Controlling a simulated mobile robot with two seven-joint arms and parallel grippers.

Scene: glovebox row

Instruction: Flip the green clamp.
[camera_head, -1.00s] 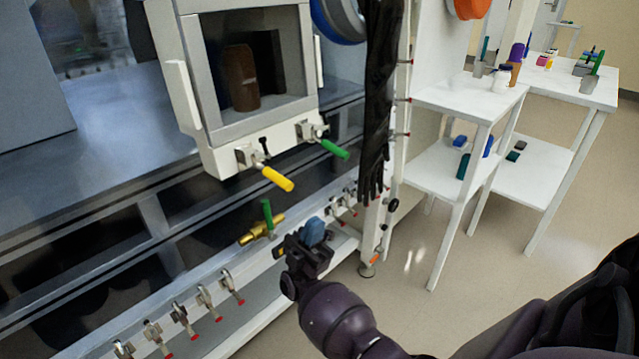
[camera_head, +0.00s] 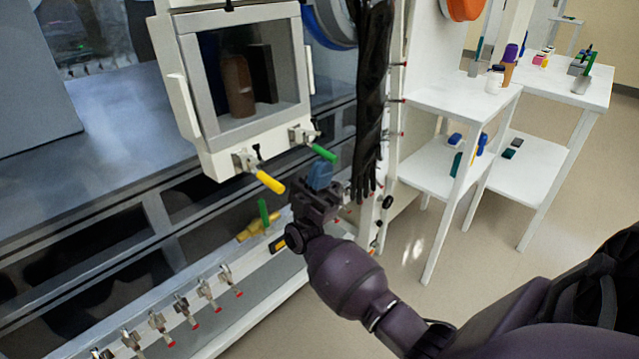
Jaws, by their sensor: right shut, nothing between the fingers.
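The green clamp (camera_head: 324,152) is a green-handled toggle clamp at the lower right of the white hatch frame (camera_head: 240,147). Its handle slants down and to the right. My right gripper (camera_head: 320,177) is shut and empty, with blue at its fingertips. It appears just below the green handle in the picture; I cannot tell whether they touch. A clamp with a yellow handle (camera_head: 270,181) sits to the left on the same frame, its handle also slanting down and right. My left gripper is not in view.
A brass valve with a green lever (camera_head: 263,213) is left of my right gripper. Several small red-tipped clamps (camera_head: 182,308) line the lower rail. A black glove (camera_head: 370,100) hangs to the right. White shelves (camera_head: 455,105) stand farther right, with clear floor in front.

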